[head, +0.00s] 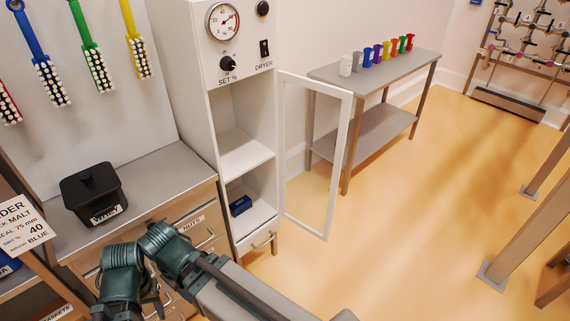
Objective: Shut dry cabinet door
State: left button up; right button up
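The dry cabinet (186,85) is a tall white cabinet left of centre, with a dial gauge (223,21), a black knob and a switch marked DRYER on its upper front. Its door (339,165), a white frame around a clear pane, stands wide open, swung out to the right of the opening. The shelves inside are exposed, and a small dark blue box (240,205) sits on the lower one. One of my arms, with dark green joints and a grey link, crosses the bottom of the view, left of the door and apart from it. I make out no gripper fingertips.
A bench with drawers (147,184) adjoins the cabinet's left side and holds a black lidded bin (92,193). Brushes hang above it. A grey side table (377,68) with several coloured cups stands behind the door. The floor (410,220) right of the door is clear.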

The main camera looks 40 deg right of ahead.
aim_at(347, 95)
jog(key=l+u, duration=0.65)
jog(key=k+l+u, duration=0.1)
jog(key=l, duration=0.3)
jog(key=k+l+u, duration=0.1)
jog(key=l, duration=0.3)
jog(key=k+l+u, duration=0.1)
jog(key=l, duration=0.3)
jog(key=k+l+u, duration=0.1)
jog(key=l, duration=0.3)
jog(key=k+l+u, duration=0.1)
jog(key=k+l, duration=0.35)
jog(key=l, duration=0.25)
jog(key=k+l, duration=0.15)
jog(key=l, duration=0.25)
jog(key=k+l, duration=0.2)
jog(key=l, duration=0.2)
jog(key=k+l, duration=0.15)
jog(key=l, duration=0.25)
jog(key=k+l, duration=0.15)
jog(key=l, duration=0.25)
jog(key=k+l, duration=0.15)
jog(key=l, duration=0.25)
jog(key=u, duration=0.05)
